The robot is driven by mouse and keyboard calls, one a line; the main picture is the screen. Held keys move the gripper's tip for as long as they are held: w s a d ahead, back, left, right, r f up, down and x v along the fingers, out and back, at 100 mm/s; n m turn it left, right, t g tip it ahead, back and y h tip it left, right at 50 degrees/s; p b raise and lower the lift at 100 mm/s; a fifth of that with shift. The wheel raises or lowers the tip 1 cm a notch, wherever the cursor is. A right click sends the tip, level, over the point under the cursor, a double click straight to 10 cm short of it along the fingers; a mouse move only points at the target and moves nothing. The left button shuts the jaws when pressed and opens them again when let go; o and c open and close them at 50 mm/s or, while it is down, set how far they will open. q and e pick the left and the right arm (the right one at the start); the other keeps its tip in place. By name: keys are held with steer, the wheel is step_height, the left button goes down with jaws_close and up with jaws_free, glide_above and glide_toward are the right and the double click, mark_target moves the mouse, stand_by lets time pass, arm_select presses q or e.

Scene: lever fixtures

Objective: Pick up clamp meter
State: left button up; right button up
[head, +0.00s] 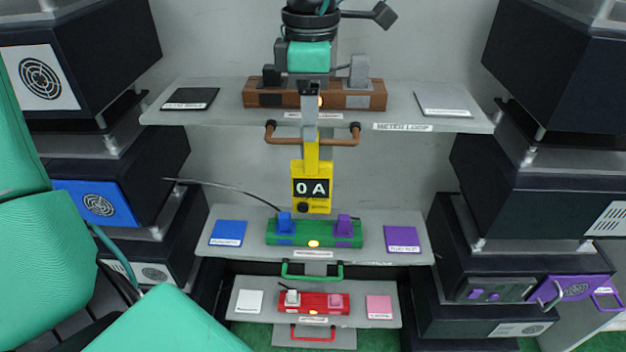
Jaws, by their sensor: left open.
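The clamp meter (311,203) is yellow with a dark display reading "0 A". It hangs upright in front of the back wall, below the brown fixture's copper-coloured handle (283,139). My left gripper (310,122) reaches down from the top centre, in front of the upper shelf. Its grey fingers are seen nearly edge-on, in line with the narrow yellow top of the meter. The gripper is open; whether a finger touches the meter cannot be told. The fingers partly hide the handle's middle. My right gripper is not in view.
The upper shelf (215,115) bears a brown block (375,97) with plugs. Below are a green block (314,231) on a middle shelf and a red block (328,303) on a lower one. Dark equipment stacks stand on both sides. A thin cable lies left of the meter.

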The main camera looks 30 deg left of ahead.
arm_select(q)
steer(key=shift+w+f, duration=0.1)
steer(key=shift+f, duration=0.4)
steer(key=p, duration=0.2)
glide_above(312, 176)
steer(key=w, duration=0.1)
steer(key=f, duration=0.4)
steer(key=shift+a+f, duration=0.15)
steer(key=shift+a, duration=0.25)
steer(key=shift+f, duration=0.3)
jaws_close()
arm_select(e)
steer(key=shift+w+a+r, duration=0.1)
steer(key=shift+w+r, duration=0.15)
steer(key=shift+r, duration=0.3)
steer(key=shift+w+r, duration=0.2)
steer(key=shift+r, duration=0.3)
